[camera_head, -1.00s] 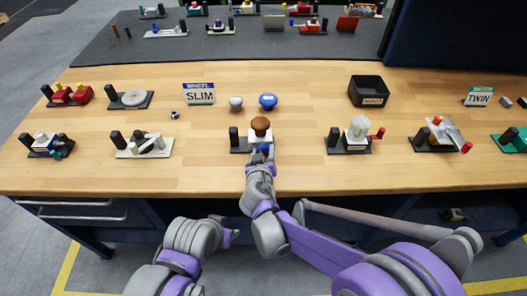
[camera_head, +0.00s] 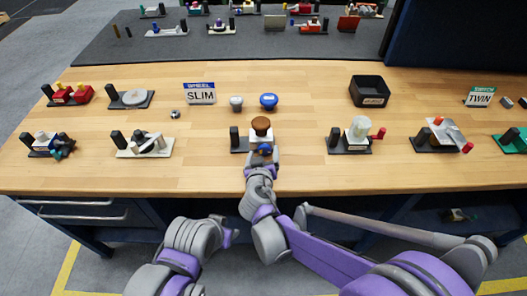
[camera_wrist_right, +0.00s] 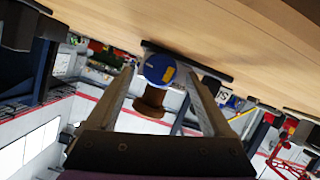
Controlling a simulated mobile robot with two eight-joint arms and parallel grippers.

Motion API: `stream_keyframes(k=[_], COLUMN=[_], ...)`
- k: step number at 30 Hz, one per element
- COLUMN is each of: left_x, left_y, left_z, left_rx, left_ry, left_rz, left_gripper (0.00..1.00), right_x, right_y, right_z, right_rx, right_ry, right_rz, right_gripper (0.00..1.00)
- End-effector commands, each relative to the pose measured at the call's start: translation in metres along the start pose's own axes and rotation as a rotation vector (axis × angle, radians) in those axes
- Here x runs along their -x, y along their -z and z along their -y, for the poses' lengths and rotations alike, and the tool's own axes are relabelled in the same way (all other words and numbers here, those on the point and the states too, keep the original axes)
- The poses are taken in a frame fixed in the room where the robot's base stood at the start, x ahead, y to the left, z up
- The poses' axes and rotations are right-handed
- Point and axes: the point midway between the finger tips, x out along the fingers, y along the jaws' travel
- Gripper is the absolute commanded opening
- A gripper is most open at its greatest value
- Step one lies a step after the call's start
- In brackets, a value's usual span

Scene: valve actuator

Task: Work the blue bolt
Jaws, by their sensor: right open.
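The blue bolt (camera_head: 264,148) is a round blue knob low on the front of a device with a brown mushroom cap (camera_head: 261,123), a white body and a dark base. In the right wrist view the blue bolt (camera_wrist_right: 160,69) has a yellow mark and shows between the two finger ends. My right gripper (camera_head: 262,160) is at the device's front, near the table's front edge. Its fingers (camera_wrist_right: 160,78) are open and spread to either side of the bolt; I cannot tell whether they touch it. My left arm is low in the head view, with its gripper hidden.
A device with a white cylinder (camera_head: 358,130) stands to the right, and one with a white lever (camera_head: 145,146) to the left. Behind are a blue mushroom knob (camera_head: 268,101), a SLIM sign (camera_head: 200,94) and a black bin (camera_head: 370,90). Bare wood lies between.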

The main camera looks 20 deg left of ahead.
Motion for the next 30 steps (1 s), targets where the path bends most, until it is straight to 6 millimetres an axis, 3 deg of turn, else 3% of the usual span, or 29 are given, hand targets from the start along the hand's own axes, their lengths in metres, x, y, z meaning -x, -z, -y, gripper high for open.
stream_keyframes(k=[6,13,18,30], left_x=[0.000,0.000,0.000,0.000], left_y=[0.000,0.000,0.000,0.000], left_z=[0.000,0.000,0.000,0.000], left_rx=[0.000,0.000,0.000,0.000], left_ry=[0.000,0.000,0.000,0.000], left_rz=[0.000,0.000,0.000,0.000], left_gripper=[0.50,0.50,0.50,0.50], right_x=[0.046,0.083,0.092,0.092], right_y=[0.000,0.000,0.000,0.000], right_z=[0.001,0.001,0.001,0.000], right_rx=[0.002,0.002,0.001,0.001], right_ry=[0.004,0.003,0.002,0.001], right_rz=[-0.002,-0.002,-0.001,-0.001], right_gripper=[0.85,0.85,0.85,0.85])
